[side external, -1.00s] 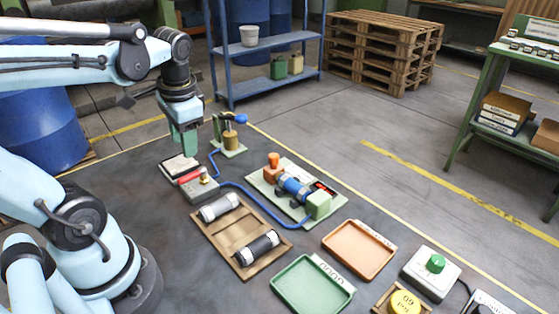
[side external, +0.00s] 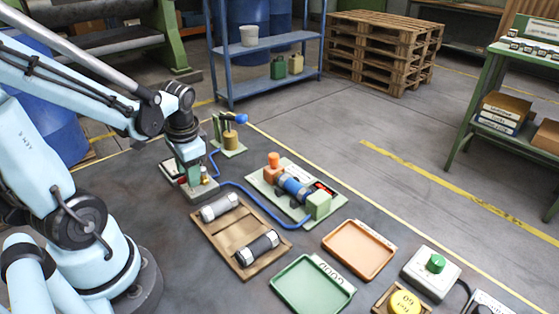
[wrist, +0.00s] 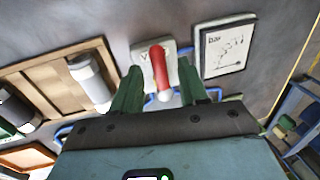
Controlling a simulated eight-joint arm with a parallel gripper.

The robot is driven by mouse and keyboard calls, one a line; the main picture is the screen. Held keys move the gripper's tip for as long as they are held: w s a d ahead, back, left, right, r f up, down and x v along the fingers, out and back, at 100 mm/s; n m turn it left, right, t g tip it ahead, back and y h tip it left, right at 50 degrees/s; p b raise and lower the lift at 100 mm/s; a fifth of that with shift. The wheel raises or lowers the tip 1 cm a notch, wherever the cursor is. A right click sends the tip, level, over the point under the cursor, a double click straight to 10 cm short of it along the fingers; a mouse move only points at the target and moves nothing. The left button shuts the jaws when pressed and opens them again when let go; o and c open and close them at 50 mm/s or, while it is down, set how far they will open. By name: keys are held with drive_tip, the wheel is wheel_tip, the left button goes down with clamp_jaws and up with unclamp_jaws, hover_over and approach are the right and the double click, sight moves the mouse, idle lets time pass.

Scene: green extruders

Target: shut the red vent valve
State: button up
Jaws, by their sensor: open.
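The red vent valve lever (wrist: 159,68) shows in the wrist view on a pale, partly lettered plate (wrist: 140,53), with a light rounded end toward my gripper. My gripper (wrist: 159,78) is open, with one green finger on each side of the lever. Whether either finger touches it I cannot tell. In the side view my gripper (side external: 193,180) is low over the valve block (side external: 202,194) and hides most of the red lever.
A blue hose (side external: 257,199) runs to the green fixture (side external: 318,205). A small hand pump (side external: 229,143) stands behind.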

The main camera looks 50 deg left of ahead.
drive_tip(key=shift+c, duration=0.3)
clamp_jaws()
drive_tip(key=shift+a+m, duration=0.1)
drive_tip(key=shift+m, duration=0.2)
drive_tip(key=m, duration=0.1)
drive_tip(key=a+m, duration=0.1)
drive_tip(key=m, duration=0.1)
drive_tip(key=shift+t, duration=0.4)
drive_tip(key=m, duration=0.1)
drive_tip(key=a+m, duration=0.1)
drive_tip(key=m, duration=0.3)
drive_tip(key=shift+w+a+t+h, duration=0.2)
drive_tip(key=shift+w+t+h, duration=0.1)
drive_tip(key=shift+t, duration=0.1)
drive_tip(key=m, duration=0.3)
drive_tip(key=w+a+m, duration=0.1)
drive_tip(key=shift+m+h, duration=0.3)
drive_tip(key=shift+h, duration=0.1)
drive_tip(key=m, duration=0.2)
drive_tip(key=w+m, duration=0.1)
drive_tip(key=m, duration=0.1)
drive_tip(key=shift+w+a+m+t+h, duration=0.2)
drive_tip(key=shift+m+t+h, duration=0.1)
drive_tip(key=shift+h, duration=0.1)
